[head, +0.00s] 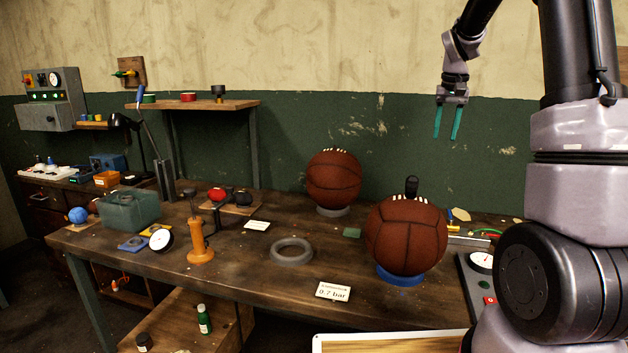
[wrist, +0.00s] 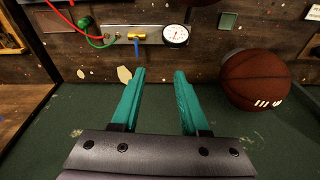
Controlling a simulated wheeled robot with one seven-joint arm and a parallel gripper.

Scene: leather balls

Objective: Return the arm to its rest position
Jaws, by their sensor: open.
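My gripper (head: 448,122) hangs high at the upper right of the head view, above and behind the workbench, in front of the green wall. Its teal fingers are apart with nothing between them; they also show in the wrist view (wrist: 160,75). One brown leather ball (head: 405,235) rests on a blue ring (head: 400,276) at the right of the bench. A second leather ball (head: 333,177) rests on a grey ring (head: 333,211) further back. One ball shows at the right of the wrist view (wrist: 255,79), apart from the fingers.
An empty grey ring (head: 291,251), an orange hand pump (head: 200,242) and a card reading 0.7 bar (head: 333,291) lie on the workbench (head: 240,275). A gauge panel (head: 479,270) is at its right. A shelf (head: 195,104) stands at the back left. Air around my gripper looks clear.

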